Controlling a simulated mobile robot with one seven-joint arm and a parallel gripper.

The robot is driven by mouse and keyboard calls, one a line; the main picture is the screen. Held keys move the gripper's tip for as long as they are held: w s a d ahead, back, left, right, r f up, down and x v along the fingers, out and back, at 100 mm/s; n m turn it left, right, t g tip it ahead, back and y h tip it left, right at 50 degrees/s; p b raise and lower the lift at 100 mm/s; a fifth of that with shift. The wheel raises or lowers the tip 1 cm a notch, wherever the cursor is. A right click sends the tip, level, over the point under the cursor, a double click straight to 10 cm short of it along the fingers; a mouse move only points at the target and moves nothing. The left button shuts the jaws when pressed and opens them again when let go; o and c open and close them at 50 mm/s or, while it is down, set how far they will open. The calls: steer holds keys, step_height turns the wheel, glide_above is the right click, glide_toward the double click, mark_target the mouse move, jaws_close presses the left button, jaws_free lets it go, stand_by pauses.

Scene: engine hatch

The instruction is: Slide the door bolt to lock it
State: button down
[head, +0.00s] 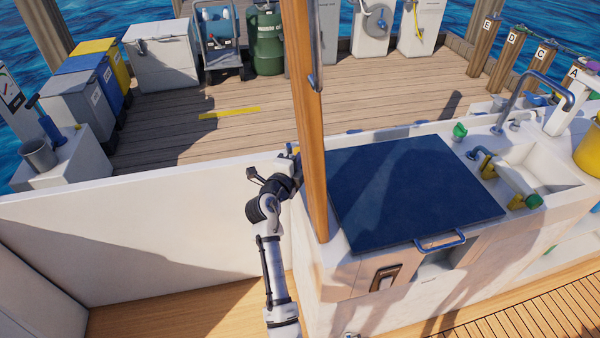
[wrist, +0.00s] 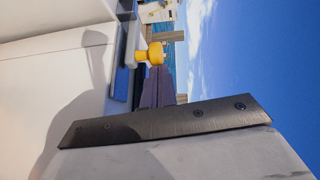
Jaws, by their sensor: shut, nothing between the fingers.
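A yellow knob (wrist: 152,53) shows in the wrist view beside a pale block and a long blue strip (wrist: 120,88); these look like the door bolt. A small yellow spot (head: 294,149) shows at the left of the wooden post in the head view, probably the same knob. My gripper (wrist: 158,70) is shut and empty, its dark fingers ending close below the knob in the wrist view. Contact cannot be told. In the head view my gripper (head: 294,164) is at the top of the white panel (head: 150,230), partly hidden by the post.
The wooden post (head: 312,120) stands right beside my gripper. A counter with a blue hatch lid (head: 410,190) lies to its right, with a sink (head: 535,170) beyond. Bins (head: 75,100) and a white cabinet (head: 160,60) stand on the dock behind the panel.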

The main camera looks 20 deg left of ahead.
steer(key=shift+w+a+f, duration=0.15)
steer(key=shift+w+a, duration=0.05)
steer(key=shift+w, duration=0.1)
steer(key=shift+a+r, duration=0.1)
steer(key=shift+r, duration=0.25)
